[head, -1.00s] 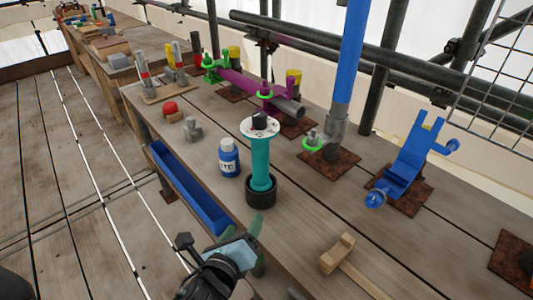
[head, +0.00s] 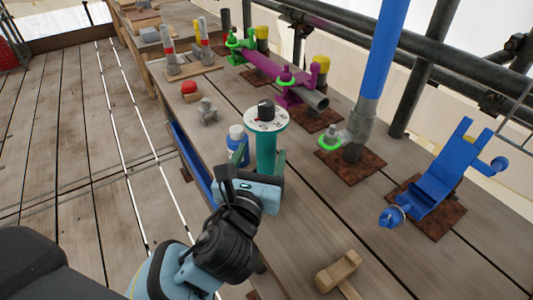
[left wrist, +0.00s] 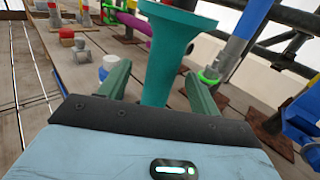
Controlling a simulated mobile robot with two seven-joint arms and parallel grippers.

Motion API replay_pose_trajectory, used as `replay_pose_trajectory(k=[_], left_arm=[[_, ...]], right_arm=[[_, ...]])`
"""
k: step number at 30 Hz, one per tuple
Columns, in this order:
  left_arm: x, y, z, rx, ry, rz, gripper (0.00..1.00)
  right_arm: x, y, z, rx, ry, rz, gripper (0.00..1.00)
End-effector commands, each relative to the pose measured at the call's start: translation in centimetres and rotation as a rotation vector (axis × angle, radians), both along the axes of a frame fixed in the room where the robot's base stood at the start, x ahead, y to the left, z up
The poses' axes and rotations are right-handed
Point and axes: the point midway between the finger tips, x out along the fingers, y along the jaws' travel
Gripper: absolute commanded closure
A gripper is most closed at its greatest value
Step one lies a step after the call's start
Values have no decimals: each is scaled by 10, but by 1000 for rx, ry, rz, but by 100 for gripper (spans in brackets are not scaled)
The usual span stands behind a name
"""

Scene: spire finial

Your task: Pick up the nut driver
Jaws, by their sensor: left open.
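A teal upright handle (head: 266,150) with a white disc and a black knob on top stands on the bench; I take it for the nut driver. Its lower end is hidden behind my left gripper in the head view. My left gripper (head: 262,160) is open, with its two green fingers on either side of the handle. In the left wrist view the teal handle (left wrist: 165,60) rises between the fingers, and gaps show on both sides. Its base is hidden there by the gripper body. My right gripper is not in view.
A blue-and-white bottle (head: 236,153) stands close to the left of the handle. A wooden mallet (head: 337,272) lies at the front right. A blue bracket (head: 438,195) and a blue post (head: 382,55) stand to the right. A purple clamp assembly (head: 262,66) is behind.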

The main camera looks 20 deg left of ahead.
Motion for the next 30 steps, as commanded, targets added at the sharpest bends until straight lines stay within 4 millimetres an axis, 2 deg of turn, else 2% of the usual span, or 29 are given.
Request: replay_pose_trajectory(k=[7,15,18,26,30], left_arm=[[10,1,-1,-2,1,0,37],[46,2,-4,-1,0,0,37],[54,3,-4,-2,2,0,37],[57,3,-4,-2,2,0,37],[57,3,-4,-2,2,0,53]], right_arm=[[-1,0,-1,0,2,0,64],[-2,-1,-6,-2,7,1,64],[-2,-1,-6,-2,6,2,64],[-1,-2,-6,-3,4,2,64],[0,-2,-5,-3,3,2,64]])
